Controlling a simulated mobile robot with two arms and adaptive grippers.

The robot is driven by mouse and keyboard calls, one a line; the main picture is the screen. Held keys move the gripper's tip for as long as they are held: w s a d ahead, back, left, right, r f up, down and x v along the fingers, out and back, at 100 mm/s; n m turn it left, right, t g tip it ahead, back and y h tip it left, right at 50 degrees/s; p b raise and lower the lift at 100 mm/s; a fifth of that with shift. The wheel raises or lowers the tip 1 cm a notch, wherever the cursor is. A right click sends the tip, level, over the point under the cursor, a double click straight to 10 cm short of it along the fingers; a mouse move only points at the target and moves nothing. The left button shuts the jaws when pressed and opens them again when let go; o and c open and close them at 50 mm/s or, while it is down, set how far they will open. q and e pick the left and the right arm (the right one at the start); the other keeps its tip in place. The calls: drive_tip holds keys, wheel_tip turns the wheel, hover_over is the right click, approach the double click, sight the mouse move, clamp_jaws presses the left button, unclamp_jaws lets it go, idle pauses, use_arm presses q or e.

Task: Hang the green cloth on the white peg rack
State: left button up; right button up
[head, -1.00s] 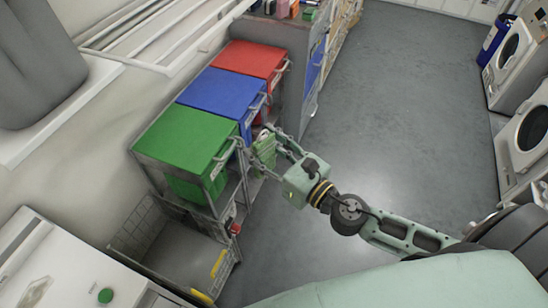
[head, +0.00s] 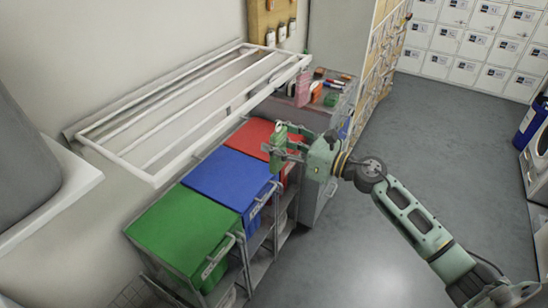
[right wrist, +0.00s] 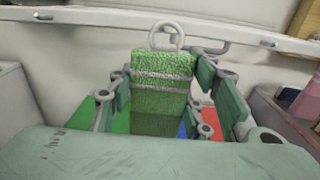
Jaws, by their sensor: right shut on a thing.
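The green cloth (head: 279,134) is in my right gripper (head: 286,148), in front of and below the near right end of the white rack (head: 235,105). In the right wrist view, the folded cloth (right wrist: 161,85) has pale stripes and hangs upright between the fingers. A pale ring-shaped loop (right wrist: 167,35) stands up from its top. The rack's white rail (right wrist: 110,20) runs behind the loop, with small knobs on it. The loop overlaps the rail in the picture; I see no peg through it. My left gripper is out of view.
Green (head: 182,232), blue (head: 232,178) and red (head: 250,137) lidded bins stand in a row below the rack. A grey cabinet (head: 320,195) with small items on top stands right of them. The floor (head: 400,150) to the right is clear.

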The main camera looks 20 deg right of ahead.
drive_tip(key=shift+w+a+r, duration=0.25)
drive_tip(key=shift+a+r, duration=0.05)
drive_tip(key=shift+a, duration=0.1)
drive_tip(key=shift+w+a, duration=0.15)
drive_tip(key=shift+a, duration=0.05)
drive_tip(key=shift+w+a+p, duration=0.25)
drive_tip(key=shift+w+p, duration=0.05)
drive_tip(key=shift+w, duration=0.15)
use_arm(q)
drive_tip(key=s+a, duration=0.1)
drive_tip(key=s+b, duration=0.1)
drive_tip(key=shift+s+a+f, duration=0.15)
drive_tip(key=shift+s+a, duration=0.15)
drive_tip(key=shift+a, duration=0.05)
use_arm(e)
drive_tip(key=f+x, duration=0.1)
drive_tip(key=x, duration=0.5)
drive_tip(key=shift+w+a, duration=0.2)
drive_tip(key=shift+w, duration=0.05)
